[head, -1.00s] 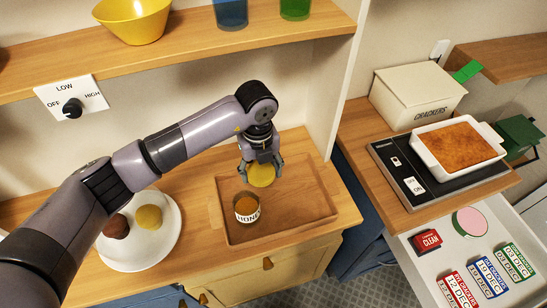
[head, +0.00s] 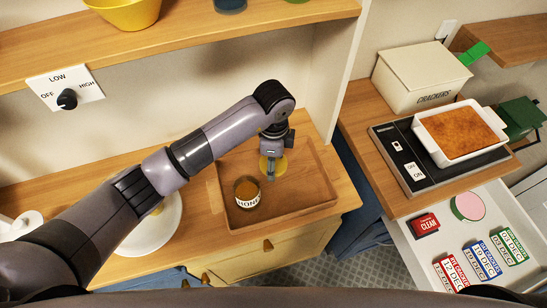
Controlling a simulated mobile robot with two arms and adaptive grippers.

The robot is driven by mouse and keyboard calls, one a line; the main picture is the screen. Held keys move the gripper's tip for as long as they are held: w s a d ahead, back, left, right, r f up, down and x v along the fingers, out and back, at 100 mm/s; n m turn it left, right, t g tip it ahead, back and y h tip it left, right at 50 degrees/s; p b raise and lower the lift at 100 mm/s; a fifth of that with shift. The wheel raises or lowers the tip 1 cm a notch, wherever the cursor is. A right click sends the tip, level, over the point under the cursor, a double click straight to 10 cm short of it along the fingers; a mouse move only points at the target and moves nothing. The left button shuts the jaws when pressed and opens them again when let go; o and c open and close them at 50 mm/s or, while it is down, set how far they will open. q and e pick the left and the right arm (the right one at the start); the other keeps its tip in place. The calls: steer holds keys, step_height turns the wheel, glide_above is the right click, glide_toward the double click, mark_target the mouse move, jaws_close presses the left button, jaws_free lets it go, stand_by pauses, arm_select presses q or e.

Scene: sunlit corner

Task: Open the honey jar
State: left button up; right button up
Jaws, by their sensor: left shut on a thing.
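The honey jar (head: 247,194) stands upright on the wooden tray (head: 318,183), with a white label and an open top showing amber-brown contents. Its round yellow lid (head: 281,166) is off the jar. My left gripper (head: 271,172) is shut on the lid, to the right of and behind the jar in the picture, apart from it. The gripper's fingers hide part of the lid. I cannot tell whether the lid touches the tray. My right gripper is not in view.
A white plate (head: 155,232) lies left of the tray, partly behind my arm. A shelf (head: 190,33) with a yellow bowl (head: 128,12) runs above. At right are a crackers box (head: 420,80), a baking dish (head: 459,134) on an appliance, and an open drawer (head: 425,247). The tray's right side is clear.

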mark_target(273, 184)
arm_select(q)
step_height(273, 184, down, 9)
steer(key=b, duration=0.6)
steer(key=shift+b, duration=0.35)
steer(key=o, duration=1.4)
step_height(273, 184, up, 7)
steer(key=p, duration=0.6)
steer(key=shift+r, duration=0.1)
